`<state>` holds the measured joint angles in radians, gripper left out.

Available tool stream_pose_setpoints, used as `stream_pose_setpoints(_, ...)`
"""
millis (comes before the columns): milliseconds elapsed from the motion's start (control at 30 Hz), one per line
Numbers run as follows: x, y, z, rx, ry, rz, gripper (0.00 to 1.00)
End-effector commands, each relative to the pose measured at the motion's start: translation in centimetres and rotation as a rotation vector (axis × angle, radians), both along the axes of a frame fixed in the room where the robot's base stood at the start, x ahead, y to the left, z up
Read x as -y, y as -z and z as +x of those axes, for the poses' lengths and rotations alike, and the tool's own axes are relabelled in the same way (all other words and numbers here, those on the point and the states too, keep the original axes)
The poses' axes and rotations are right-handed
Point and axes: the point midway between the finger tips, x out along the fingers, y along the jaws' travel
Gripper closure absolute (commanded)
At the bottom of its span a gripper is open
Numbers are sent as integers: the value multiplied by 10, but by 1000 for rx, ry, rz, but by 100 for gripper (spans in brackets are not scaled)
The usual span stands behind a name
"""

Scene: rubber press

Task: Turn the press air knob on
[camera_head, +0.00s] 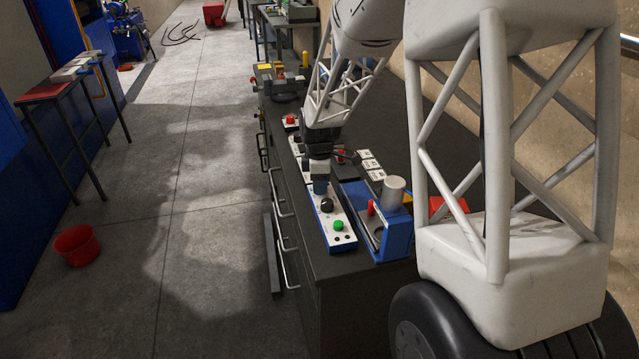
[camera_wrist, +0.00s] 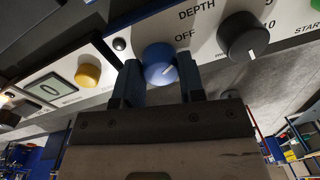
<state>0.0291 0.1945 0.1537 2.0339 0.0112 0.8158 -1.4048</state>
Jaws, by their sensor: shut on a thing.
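A blue round knob (camera_wrist: 160,66) with a pale pointer mark is on a white panel (camera_wrist: 215,28) in the wrist view. The word OFF is printed beside it. The pointer is turned to the lower right of the knob. My gripper (camera_wrist: 160,74) is shut on this knob, one finger at each side. In the head view my gripper (camera_head: 320,184) reaches down to the white control panel (camera_head: 346,246) on the dark bench, and the knob's details are hidden there.
A black DEPTH dial (camera_wrist: 243,37) is right of the knob; a yellow button (camera_wrist: 88,75) and a display (camera_wrist: 50,90) are left. In the head view, a green button (camera_head: 338,225) and a blue press (camera_head: 395,238) stand close by. Open floor is left of the bench.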

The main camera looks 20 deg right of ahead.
Motion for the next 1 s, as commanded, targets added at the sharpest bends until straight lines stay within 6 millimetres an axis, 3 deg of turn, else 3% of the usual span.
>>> stream_pose_setpoints(467,0,-1,1,1,183,2,87)
stream_pose_setpoints(1000,1,0,1,1,672,4,87)
